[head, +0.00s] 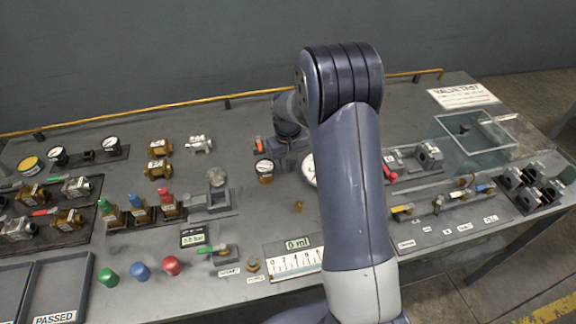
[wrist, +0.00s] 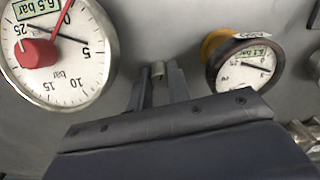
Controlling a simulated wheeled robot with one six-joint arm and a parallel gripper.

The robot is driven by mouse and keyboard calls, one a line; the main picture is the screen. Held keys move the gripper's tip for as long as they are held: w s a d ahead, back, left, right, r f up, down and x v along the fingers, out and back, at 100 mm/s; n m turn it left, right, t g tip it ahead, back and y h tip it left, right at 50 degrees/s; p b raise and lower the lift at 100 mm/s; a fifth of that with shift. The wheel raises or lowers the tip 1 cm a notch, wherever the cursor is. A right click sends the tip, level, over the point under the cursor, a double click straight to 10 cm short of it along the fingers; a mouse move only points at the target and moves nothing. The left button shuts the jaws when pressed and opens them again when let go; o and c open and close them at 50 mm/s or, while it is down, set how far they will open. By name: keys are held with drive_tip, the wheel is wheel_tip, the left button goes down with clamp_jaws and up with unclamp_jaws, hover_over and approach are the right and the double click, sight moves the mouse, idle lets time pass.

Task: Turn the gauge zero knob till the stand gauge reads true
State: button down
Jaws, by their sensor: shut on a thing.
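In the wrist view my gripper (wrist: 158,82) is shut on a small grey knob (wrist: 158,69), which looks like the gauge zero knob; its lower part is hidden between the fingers. A large white dial gauge (wrist: 75,65) is at the left, with a 6.5 bar display, a dark needle, and a red knob and red pointer. A smaller dark-rimmed gauge (wrist: 240,72) with a brass part is at the right, its display seeming to read 6.1 bar. In the head view the large gauge (head: 308,169) is mostly behind my arm, the smaller one (head: 264,168) left of it. My fingers are hidden there.
Red, blue and green caps (head: 140,271) lie at the front left, near a PASSED tray (head: 60,285). Valves stand on dark mats (head: 80,235) at the left. A clear box (head: 475,130) and more fittings occupy the right. A yellow pipe (head: 170,105) runs along the back edge.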

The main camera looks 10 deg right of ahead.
sight(288, 164)
drive_tip(key=shift+m, duration=0.9)
drive_tip(key=c, duration=1.3)
unclamp_jaws()
wheel_tip(288, 164, up, 11)
drive_tip(key=shift+f+b, duration=0.1)
drive_tip(key=shift+b, duration=0.5)
